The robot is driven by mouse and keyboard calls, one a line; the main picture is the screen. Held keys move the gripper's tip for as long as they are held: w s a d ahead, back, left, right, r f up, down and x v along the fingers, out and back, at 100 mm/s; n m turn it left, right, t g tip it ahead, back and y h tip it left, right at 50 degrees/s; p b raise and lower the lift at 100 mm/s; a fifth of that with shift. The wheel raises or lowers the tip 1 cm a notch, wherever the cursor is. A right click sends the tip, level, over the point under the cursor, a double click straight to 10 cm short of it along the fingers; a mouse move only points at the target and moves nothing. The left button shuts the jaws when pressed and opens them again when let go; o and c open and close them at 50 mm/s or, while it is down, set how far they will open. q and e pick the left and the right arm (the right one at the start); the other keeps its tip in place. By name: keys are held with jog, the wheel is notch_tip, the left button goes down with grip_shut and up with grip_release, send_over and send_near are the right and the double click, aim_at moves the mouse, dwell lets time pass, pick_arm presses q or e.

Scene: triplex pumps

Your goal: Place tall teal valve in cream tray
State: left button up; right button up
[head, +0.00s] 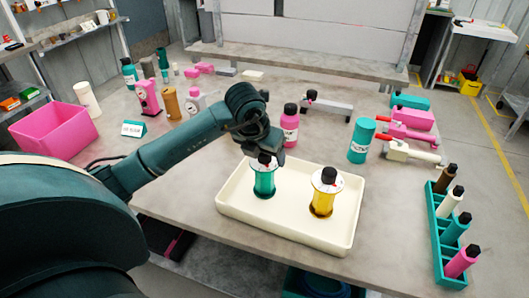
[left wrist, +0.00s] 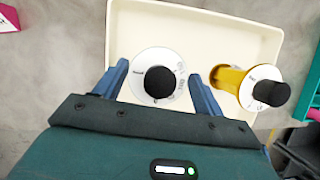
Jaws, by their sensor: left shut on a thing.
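The tall teal valve (head: 264,184) has a white disc on top and a black knob. It is upright over the left part of the cream tray (head: 289,236); I cannot tell whether its base touches the tray floor. My left gripper (head: 264,157) is above it, shut on its top. In the left wrist view, the fingers of the left gripper (left wrist: 157,77) lie on both sides of the white disc (left wrist: 150,62), which hides the teal body. A yellow valve (head: 323,197) with the same kind of top stands in the right part of the tray. My right gripper is out of view.
A pink bottle (head: 290,126) stands just behind the tray, and a teal canister (head: 361,140) stands behind it to the right. A teal rack (head: 440,235) of bottles is at the right edge. A pink bin (head: 55,137) is at far left.

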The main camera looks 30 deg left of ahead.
pick_arm(q)
jog(key=o, duration=1.1)
jog(key=shift+f, duration=0.2)
jog(key=o, duration=0.5)
jog(key=shift+r, duration=0.1)
jog(key=shift+r, duration=0.25)
jog(key=v, duration=1.1)
jog(key=shift+s+r, duration=0.15)
jog(key=shift+r, duration=0.25)
